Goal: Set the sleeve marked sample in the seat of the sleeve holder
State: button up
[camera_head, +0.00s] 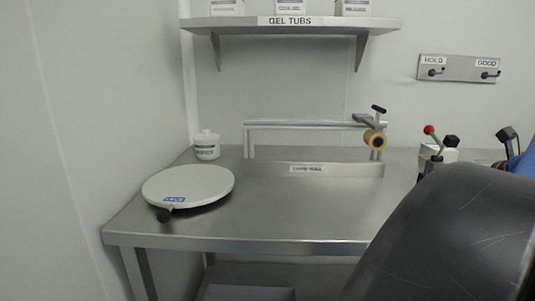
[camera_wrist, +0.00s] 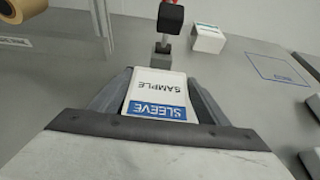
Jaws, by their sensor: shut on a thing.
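The sleeve marked sample (camera_wrist: 158,90) is a white piece with a blue band, reading SLEEVE and SAMPLE upside down in the wrist view. My gripper (camera_wrist: 155,92) is shut on it, with a grey finger on each side. The sleeve is over the grey bench; I cannot tell its height. I cannot surely pick out the sleeve holder or its seat. In the head view my arm's dark link covers the lower right, and my gripper and the sleeve cannot be made out there.
Beyond the sleeve stands a black-knobbed post (camera_wrist: 166,48), with a white box (camera_wrist: 208,38) to its right. A blue outlined square (camera_wrist: 280,68) marks the bench. A rail frame (camera_head: 310,125) with a tan roll (camera_head: 374,138), a round turntable (camera_head: 188,184) and a white tub (camera_head: 207,145) stand farther left.

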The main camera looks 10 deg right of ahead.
jog(key=shift+s+f, duration=0.1)
jog(key=shift+f, duration=0.55)
jog(key=o, duration=1.1)
jog(key=shift+r, duration=0.55)
jog(key=v, duration=1.2)
jog(key=shift+r, duration=0.3)
